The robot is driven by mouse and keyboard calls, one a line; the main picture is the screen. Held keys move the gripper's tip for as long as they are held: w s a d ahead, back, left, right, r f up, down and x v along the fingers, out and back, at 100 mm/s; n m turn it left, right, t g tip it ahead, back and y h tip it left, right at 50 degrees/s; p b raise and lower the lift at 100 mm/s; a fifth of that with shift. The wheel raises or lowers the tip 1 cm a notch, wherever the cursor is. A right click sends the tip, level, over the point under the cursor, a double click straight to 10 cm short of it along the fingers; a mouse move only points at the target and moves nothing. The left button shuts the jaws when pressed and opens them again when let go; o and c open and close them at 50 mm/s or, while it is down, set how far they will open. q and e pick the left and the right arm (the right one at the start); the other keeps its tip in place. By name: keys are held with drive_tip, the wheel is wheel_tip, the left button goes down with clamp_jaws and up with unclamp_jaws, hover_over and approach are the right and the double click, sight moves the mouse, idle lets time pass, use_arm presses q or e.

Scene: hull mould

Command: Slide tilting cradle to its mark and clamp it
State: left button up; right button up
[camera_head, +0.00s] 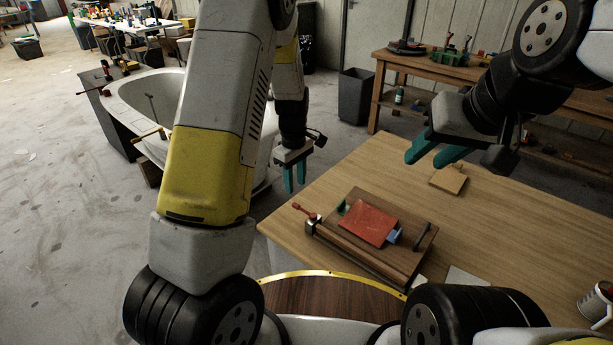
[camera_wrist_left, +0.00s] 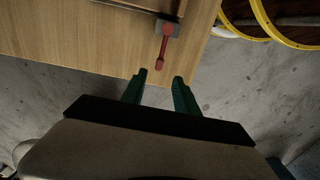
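The tilting cradle appears to be the brown wooden piece (camera_head: 404,247) on the wooden table (camera_head: 500,215), with a red sheet or pad (camera_head: 367,223) and a small blue part on top. A clamp with a red handle (camera_head: 305,211) sits at its left corner; the handle also shows in the left wrist view (camera_wrist_left: 162,48). My right gripper (camera_head: 427,158) is open and empty above the table's far side. I cannot make out the mark.
A small tan block (camera_head: 448,179) lies at the table's back, and a can (camera_head: 597,301) stands at the right. A white hull-shaped mould (camera_head: 130,95) stands on the floor at left. A dark bin (camera_head: 355,97) and a workbench (camera_head: 420,62) are behind. Tabletop right of the cradle is mostly clear.

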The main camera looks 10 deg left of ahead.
sight(296, 204)
use_arm(q)
drive_tip(key=shift+w+f, duration=0.1)
drive_tip(key=shift+f, duration=0.3)
wheel_tip(296, 204, down, 7)
drive_tip(key=shift+f, duration=0.15)
clamp_jaws()
idle(1.3)
